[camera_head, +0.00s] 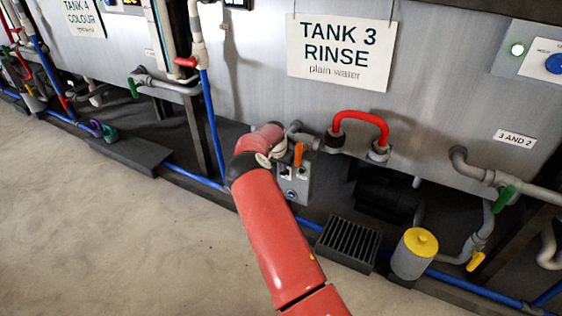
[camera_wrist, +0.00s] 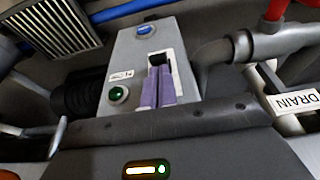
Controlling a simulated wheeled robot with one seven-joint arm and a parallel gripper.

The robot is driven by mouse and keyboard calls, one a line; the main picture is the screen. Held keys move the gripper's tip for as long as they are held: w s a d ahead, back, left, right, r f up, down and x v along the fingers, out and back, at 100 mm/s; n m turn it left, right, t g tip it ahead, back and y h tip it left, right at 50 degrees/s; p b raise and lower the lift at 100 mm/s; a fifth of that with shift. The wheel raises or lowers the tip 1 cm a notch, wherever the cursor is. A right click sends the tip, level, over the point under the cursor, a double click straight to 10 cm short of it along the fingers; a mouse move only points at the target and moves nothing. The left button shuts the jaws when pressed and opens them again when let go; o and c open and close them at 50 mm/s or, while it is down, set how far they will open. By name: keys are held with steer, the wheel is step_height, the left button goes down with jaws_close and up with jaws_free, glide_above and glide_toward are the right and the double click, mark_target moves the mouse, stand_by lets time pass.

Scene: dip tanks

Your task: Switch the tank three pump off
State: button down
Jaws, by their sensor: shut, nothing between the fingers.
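The tank 3 sign (camera_head: 340,48) hangs on the grey tank wall in the head view. Below it, low down, is a grey pump box (camera_head: 302,190), partly hidden by my red arm. My gripper's purple fingers (camera_wrist: 157,88) are shut, with nothing held, and overlap this recess.
A red hose (camera_head: 361,116), a dark grate (camera_head: 348,242) and a yellow-topped canister (camera_head: 415,254) are to the right. A DRAIN tag (camera_wrist: 296,102) and grey pipe (camera_wrist: 228,50) lie beside the box. The floor at left is clear.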

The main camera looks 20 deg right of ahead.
steer(key=shift+a+f, duration=0.1)
steer(key=shift+f, duration=0.15)
stand_by(0.3)
steer(key=shift+s+a+f+t+h+b, duration=0.2)
steer(key=shift+t+h+b, duration=0.35)
steer(key=shift+b, duration=0.5)
steer(key=t+h+b, duration=0.1)
steer(key=b, duration=0.1)
steer(key=a+f+h+b, duration=0.1)
steer(key=b, duration=0.1)
steer(key=s+f+t+h+b, duration=0.1)
steer(key=b, duration=0.1)
steer(key=shift+a+t+h+b, duration=0.2)
steer(key=shift+t+h+b, duration=0.15)
steer(key=shift+b, duration=0.05)
steer(key=shift+w+d+r, duration=0.35)
steer(key=shift+w+d, duration=0.05)
steer(key=shift+d, duration=0.1)
